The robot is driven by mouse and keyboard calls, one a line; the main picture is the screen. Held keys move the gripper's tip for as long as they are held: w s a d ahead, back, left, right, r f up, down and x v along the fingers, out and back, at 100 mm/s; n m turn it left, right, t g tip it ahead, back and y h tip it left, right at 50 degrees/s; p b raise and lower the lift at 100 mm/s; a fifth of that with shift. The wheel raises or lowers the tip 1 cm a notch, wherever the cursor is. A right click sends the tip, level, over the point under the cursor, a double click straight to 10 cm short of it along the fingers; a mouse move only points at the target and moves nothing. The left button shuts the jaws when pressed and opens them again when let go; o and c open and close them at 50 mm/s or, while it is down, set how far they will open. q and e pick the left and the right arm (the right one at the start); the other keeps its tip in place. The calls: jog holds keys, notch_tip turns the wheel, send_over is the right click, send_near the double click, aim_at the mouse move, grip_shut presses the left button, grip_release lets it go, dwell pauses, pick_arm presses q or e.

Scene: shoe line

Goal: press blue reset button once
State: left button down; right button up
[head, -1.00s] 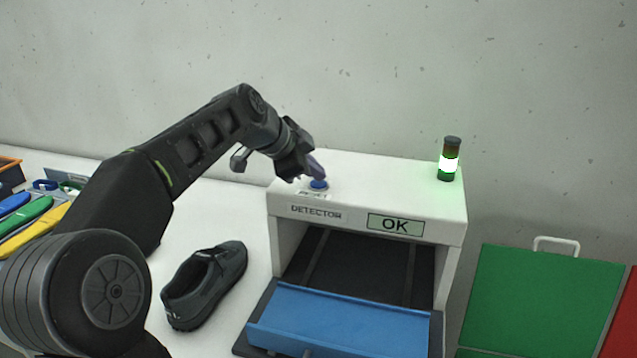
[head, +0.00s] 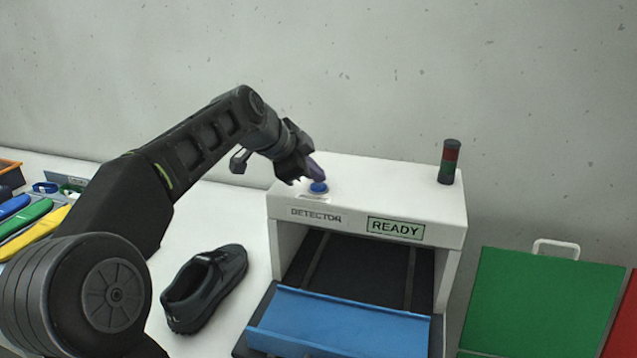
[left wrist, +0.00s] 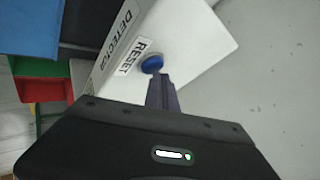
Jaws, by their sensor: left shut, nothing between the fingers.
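The blue reset button (head: 319,187) sits on top of the white detector box (head: 380,188), near its left front corner. My left gripper (head: 316,176) is shut and empty, fingertips pointing down at the button. In the left wrist view the fingertips (left wrist: 158,78) are right at the edge of the blue button (left wrist: 152,64), beside the RESET label (left wrist: 133,57). I cannot tell whether they touch it. The detector's display (head: 396,229) reads READY, and the signal tower (head: 449,162) is unlit. My right gripper is not in view.
A black shoe (head: 205,287) lies on the white table left of the detector. A blue tray (head: 338,322) sits at the detector opening. A green panel (head: 540,300) with a handle stands at the right. Coloured items (head: 30,215) lie at far left.

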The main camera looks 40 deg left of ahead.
aim_at(315, 187)
pick_arm(q)
jog(key=shift+r, duration=0.55)
jog(key=shift+r, duration=0.1)
jog(key=shift+r+p, duration=2)
jog(key=shift+r, duration=0.4)
